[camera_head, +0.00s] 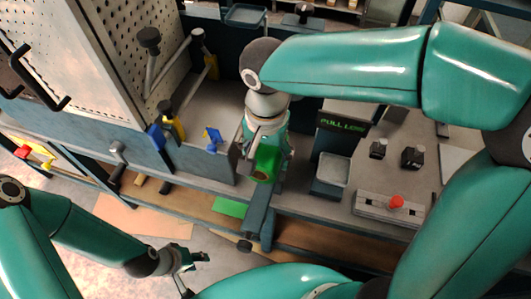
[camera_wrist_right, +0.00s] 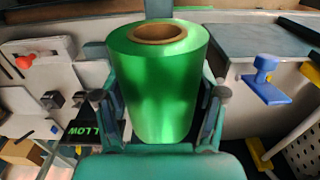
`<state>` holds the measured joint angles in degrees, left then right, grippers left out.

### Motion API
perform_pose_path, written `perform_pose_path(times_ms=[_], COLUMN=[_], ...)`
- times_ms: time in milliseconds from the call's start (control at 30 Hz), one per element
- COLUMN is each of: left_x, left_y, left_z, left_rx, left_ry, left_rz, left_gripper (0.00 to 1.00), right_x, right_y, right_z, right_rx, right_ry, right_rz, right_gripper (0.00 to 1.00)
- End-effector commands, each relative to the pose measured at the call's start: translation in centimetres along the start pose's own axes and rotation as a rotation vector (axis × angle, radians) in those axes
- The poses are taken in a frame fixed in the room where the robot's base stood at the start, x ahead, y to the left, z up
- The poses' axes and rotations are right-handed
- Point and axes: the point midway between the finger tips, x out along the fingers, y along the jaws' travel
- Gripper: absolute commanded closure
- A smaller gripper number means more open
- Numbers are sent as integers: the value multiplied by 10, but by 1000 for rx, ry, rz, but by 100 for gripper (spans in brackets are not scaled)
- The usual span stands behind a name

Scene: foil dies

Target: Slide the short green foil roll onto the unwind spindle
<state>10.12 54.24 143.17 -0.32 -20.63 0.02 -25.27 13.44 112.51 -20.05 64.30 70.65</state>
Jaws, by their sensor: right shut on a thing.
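The short green foil roll (camera_head: 266,161) is in my right gripper, in the middle of the head view. In the right wrist view the roll (camera_wrist_right: 163,85) fills the middle, with its brown core end facing up in the picture. My right gripper (camera_wrist_right: 162,105) has one finger on each side of it and is shut on it. My left gripper (camera_head: 192,270) is low at the left in the head view, with its fingers apart and nothing between them. I cannot make out the unwind spindle for sure; the roll and arm cover part of the bench.
A dark blue beam (camera_head: 257,210) runs just below the roll. Blue (camera_head: 213,138) and yellow fittings stand left, near a perforated panel (camera_head: 125,45).

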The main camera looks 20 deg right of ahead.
Motion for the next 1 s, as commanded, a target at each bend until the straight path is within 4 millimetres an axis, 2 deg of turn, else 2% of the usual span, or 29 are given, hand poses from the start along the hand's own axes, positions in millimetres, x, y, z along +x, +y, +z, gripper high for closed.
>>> perform_pose_path(times_ms=[1000], left_x=[-6], left_y=[2], left_z=[0], left_rx=[0], left_ry=[0], left_rz=[0], left_gripper=[60], right_x=[-1], right_y=[0], right_z=[-26], right_rx=[0], right_ry=[1], right_rz=[-1], right_gripper=[80])
